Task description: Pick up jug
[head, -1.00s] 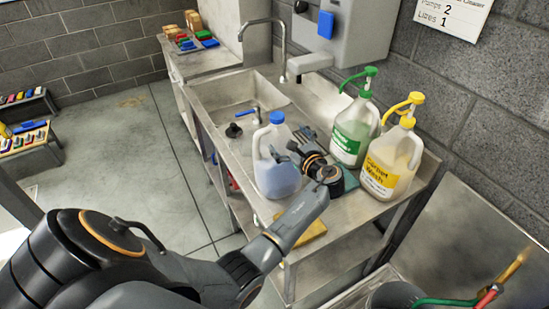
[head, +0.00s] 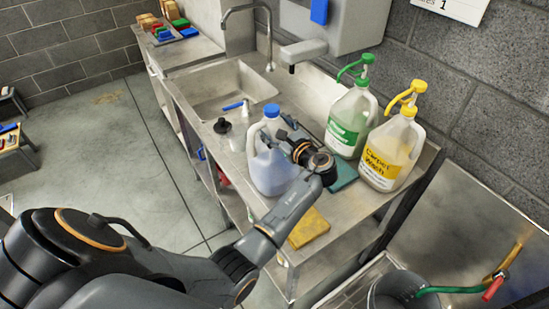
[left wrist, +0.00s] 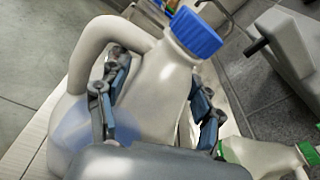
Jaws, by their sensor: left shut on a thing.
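The jug (head: 268,166) is translucent white with a blue cap and bluish liquid. It stands upright at the front edge of the steel bench, and I cannot tell if its base is clear of the top. My left gripper (head: 284,147) is shut on it from the right side. In the left wrist view the jug (left wrist: 160,88) fills the middle, with the gripper's fingers (left wrist: 158,112) on either side of its upper body. One finger is near the handle's opening. My gripper hides part of the jug's right side. My right gripper is not in view.
A green-pump jug (head: 349,118) and a yellow-pump jug (head: 390,155) stand close on the right. A yellow sponge (head: 308,228) lies in front, and a teal cloth (head: 343,172) behind my gripper. The sink (head: 225,88) and a black plunger-like item (head: 222,126) are left.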

